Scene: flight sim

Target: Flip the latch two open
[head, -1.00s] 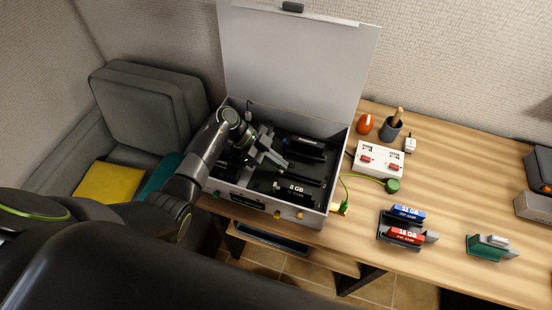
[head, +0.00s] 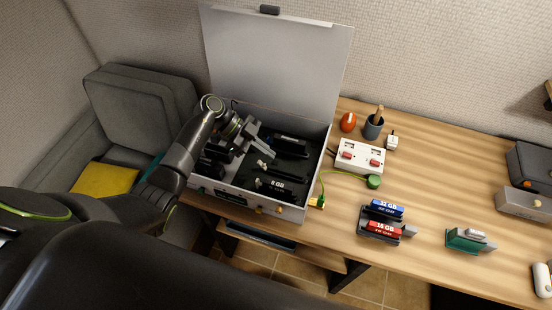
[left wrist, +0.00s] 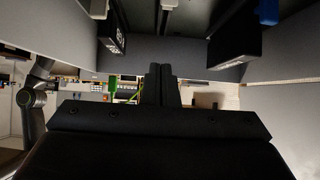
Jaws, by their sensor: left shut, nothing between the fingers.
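The open case (head: 232,200) stands on the desk with its lid raised. Inside are two small light latch-like pieces, an upper one (head: 262,164) and a lower one (head: 258,183) beside the module marked 8 GB (head: 279,184). I cannot tell which one is latch two. My left gripper (head: 243,150) is over the left half of the case, shut and empty, up and left of both pieces. Its closed fingers show in the left wrist view (left wrist: 160,85), between dark blocks inside the case. My right gripper is not in view.
A white switch box (head: 360,156) with red switches, a green round plug (head: 374,181) and a holder with 32 GB and 16 GB modules (head: 385,220) stand right of the case. An orange object (head: 348,122) and dark cup (head: 373,128) are behind.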

